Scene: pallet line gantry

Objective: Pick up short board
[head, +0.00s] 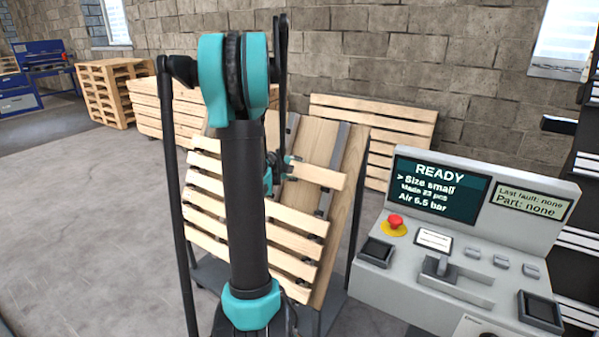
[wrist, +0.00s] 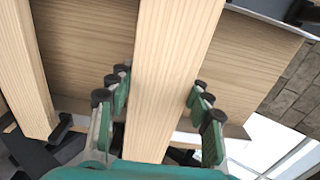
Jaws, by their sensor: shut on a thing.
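The short board (wrist: 166,60) is a pale, straight-grained piece that runs up through the middle of the wrist view. My gripper (wrist: 160,84) is shut on it, with green, black-tipped fingers along both long edges. In the head view the short board (head: 320,174) lies across the front of the wide upright planks, at the upper right of the slatted rack. My gripper (head: 281,170) is at its left part there, partly hidden behind my own arm. I cannot tell how far the board stands off the planks.
Several slats (head: 288,238) cross the tilted rack below, and another pale slat (wrist: 28,75) lies left of my gripper. A control console (head: 455,250) stands close on the right. Stacked pallets (head: 103,92) stand at the back left. The left floor (head: 90,200) is clear.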

